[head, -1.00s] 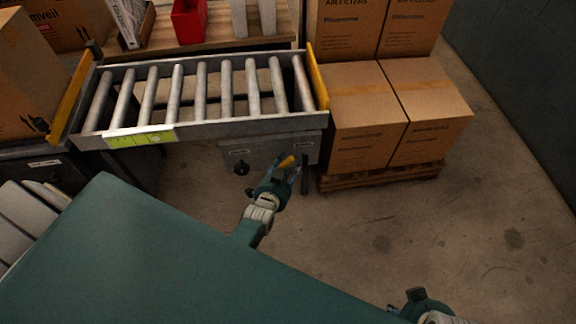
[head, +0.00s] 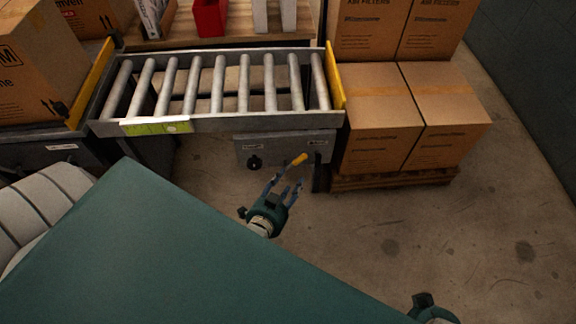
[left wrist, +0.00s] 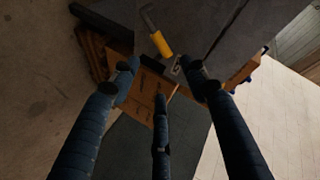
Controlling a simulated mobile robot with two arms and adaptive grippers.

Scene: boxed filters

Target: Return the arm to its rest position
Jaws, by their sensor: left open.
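My left gripper (head: 284,187) is open and empty in the head view, low in front of the grey control box (head: 283,150) under the roller conveyor. Its blue fingers are spread apart. A yellow-handled lever (head: 299,159) on the box shows just beyond the fingertips, apart from them. In the left wrist view the spread fingers (left wrist: 160,82) point toward the box, with the yellow handle (left wrist: 161,43) ahead of them. Part of my right arm's end (head: 432,308) shows at the bottom edge of the head view; its fingers are not visible.
The roller conveyor (head: 230,122) stands above the box. Stacked cartons (head: 381,124) sit on a wooden pallet (head: 400,178) to its right. A large carton (head: 40,75) is at the left and a red bin (head: 210,17) behind. Open floor (head: 430,240) lies at the right.

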